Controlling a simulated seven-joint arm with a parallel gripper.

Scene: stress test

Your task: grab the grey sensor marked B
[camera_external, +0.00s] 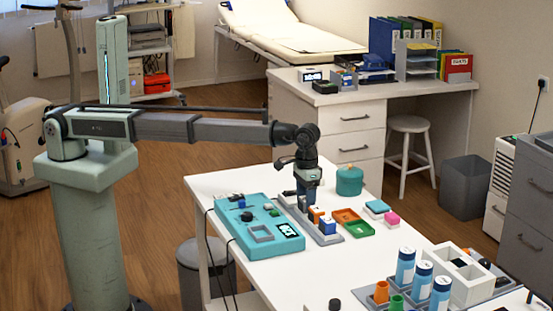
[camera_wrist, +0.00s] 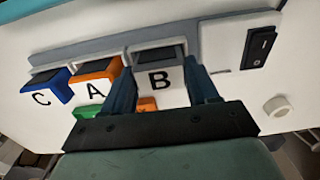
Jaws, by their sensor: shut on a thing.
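The grey sensor marked B (camera_wrist: 160,81) stands in the right-hand slot of a grey holder (camera_wrist: 85,58) in the wrist view. My gripper (camera_wrist: 160,68) has one finger on each side of it and is shut on it. The orange sensor marked A (camera_wrist: 95,78) and the blue sensor marked C (camera_wrist: 48,92) stand to its left in the same row. In the external view my gripper (camera_external: 307,192) points down at the holder's far end, beside the orange sensor (camera_external: 316,214) and blue sensor (camera_external: 327,226). Sensor B is hidden there by my gripper.
A teal device (camera_external: 258,232) lies left of the holder. Orange (camera_external: 346,215) and green (camera_external: 358,229) trays sit to its right, with a teal jar (camera_external: 349,180) behind them. Blue-labelled bottles (camera_external: 405,267) stand at the front. A black switch (camera_wrist: 258,47) is right of B.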

